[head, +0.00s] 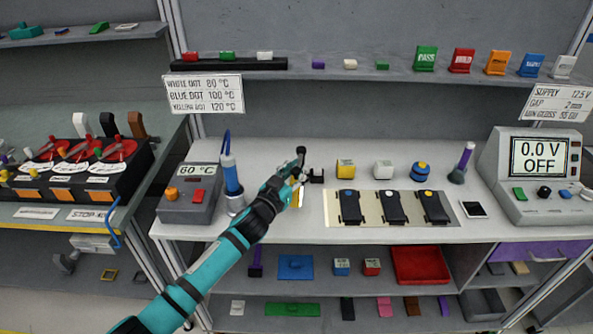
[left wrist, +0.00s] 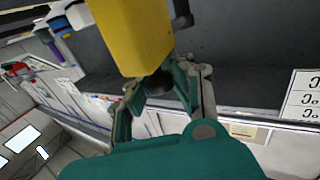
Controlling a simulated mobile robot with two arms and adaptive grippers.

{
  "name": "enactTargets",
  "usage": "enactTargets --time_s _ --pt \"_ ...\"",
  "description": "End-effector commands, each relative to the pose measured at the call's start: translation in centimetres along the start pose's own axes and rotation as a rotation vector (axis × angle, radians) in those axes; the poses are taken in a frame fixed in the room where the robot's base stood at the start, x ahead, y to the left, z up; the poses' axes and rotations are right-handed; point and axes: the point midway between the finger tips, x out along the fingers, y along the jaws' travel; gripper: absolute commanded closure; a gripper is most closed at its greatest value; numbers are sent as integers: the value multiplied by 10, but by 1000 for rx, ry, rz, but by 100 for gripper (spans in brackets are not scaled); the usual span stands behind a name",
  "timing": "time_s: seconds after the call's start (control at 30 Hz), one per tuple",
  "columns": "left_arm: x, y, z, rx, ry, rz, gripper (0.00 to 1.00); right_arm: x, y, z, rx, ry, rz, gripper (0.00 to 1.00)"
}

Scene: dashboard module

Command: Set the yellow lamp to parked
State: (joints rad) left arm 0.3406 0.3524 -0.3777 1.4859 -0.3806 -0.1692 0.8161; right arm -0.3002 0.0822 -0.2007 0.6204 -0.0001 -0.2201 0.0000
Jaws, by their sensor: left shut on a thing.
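My left gripper (head: 300,177) reaches over the workbench from the front left. A yellow block-shaped lamp (head: 346,168) stands on the bench just right of the gripper. My right gripper is not in view.
A white block (head: 384,169) and a blue rounded piece (head: 420,172) stand right of the lamp. Three black holders (head: 392,207) lie in front. A grey 60 °C box (head: 189,195) and a blue tool (head: 230,172) stand left. A shelf (head: 400,72) runs above.

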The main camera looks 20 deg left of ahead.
Motion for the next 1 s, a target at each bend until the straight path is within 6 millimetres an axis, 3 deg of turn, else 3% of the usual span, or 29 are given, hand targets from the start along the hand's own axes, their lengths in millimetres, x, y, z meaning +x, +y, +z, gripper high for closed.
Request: enactTargets --time_s 0.57,0.8,1.0 --pt "-1 1 2 1 -4 9 100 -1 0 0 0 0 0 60" --pt "-6 -18 0 10 -7 147 100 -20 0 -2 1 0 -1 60" --pt "-10 -32 4 3 -7 251 100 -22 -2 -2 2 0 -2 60"
